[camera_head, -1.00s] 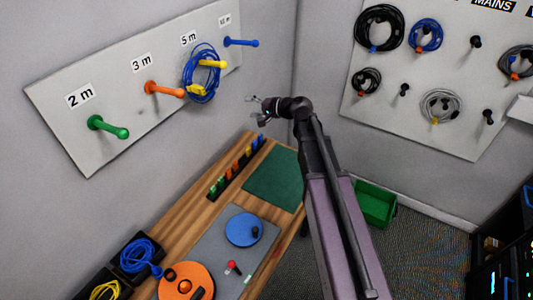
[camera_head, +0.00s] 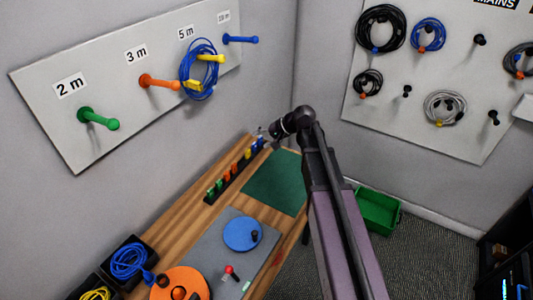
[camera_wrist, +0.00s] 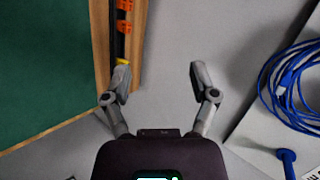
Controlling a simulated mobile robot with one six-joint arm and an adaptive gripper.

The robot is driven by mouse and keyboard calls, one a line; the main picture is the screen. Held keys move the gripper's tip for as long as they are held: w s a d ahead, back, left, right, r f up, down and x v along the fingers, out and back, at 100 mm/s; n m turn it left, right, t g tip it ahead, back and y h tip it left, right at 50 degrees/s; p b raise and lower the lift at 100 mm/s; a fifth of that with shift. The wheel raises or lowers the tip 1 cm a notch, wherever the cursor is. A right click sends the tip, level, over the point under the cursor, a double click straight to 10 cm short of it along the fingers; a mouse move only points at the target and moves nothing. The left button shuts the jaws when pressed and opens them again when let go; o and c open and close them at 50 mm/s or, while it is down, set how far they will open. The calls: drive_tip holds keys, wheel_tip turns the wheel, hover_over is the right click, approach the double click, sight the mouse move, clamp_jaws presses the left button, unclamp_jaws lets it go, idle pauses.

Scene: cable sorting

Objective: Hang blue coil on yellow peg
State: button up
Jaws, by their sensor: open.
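The blue coil (camera_head: 186,70) hangs on the yellow peg (camera_head: 213,58) under the 5 m label, with a yellow tag at its lower part. The coil also shows at the right edge of the wrist view (camera_wrist: 276,97), apart from my gripper. My gripper (camera_head: 262,133) is open and empty, below and to the right of the coil, over the back end of the bench. In the wrist view both fingers (camera_wrist: 160,85) stand apart with nothing between them. The yellow peg cannot be made out in the wrist view.
Green (camera_head: 100,120), orange (camera_head: 160,82) and blue (camera_head: 241,39) pegs share the wall board. The bench carries a rack of coloured clips (camera_head: 232,172), a green mat (camera_head: 275,183) and discs. Another blue coil (camera_head: 130,260) lies in a black bin. A green crate (camera_head: 380,212) stands on the floor.

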drive_tip(key=shift+n+g+h, duration=0.5)
drive_tip(key=shift+g+h, duration=0.1)
drive_tip(key=shift+h, duration=0.1)
drive_tip(key=shift+s+d+f+b, duration=0.15)
drive_tip(key=shift+d+f+b, duration=0.1)
drive_tip(key=shift+f, duration=0.45)
drive_tip(key=shift+s+d+f+b, duration=0.2)
drive_tip(key=shift+d+f+b, duration=0.1)
drive_tip(key=shift+f, duration=0.35)
drive_tip(key=shift+s+d+f+b, duration=0.15)
drive_tip(key=shift+d+f+b, duration=0.1)
drive_tip(key=shift+f, duration=0.45)
drive_tip(key=shift+s, duration=0.1)
drive_tip(key=s+d+f+n+g+h, duration=0.1)
drive_tip(key=s+d+h, duration=0.3)
drive_tip(key=s, duration=0.6)
drive_tip(key=s+d+f+n+g+h, duration=0.1)
drive_tip(key=s+d+f+h, duration=0.2)
drive_tip(key=s+d, duration=0.3)
drive_tip(key=s, duration=0.4)
drive_tip(key=shift+s+f+h, duration=0.2)
drive_tip(key=shift+s+h, duration=0.05)
drive_tip(key=shift+h, duration=0.15)
drive_tip(key=shift+a, duration=0.1)
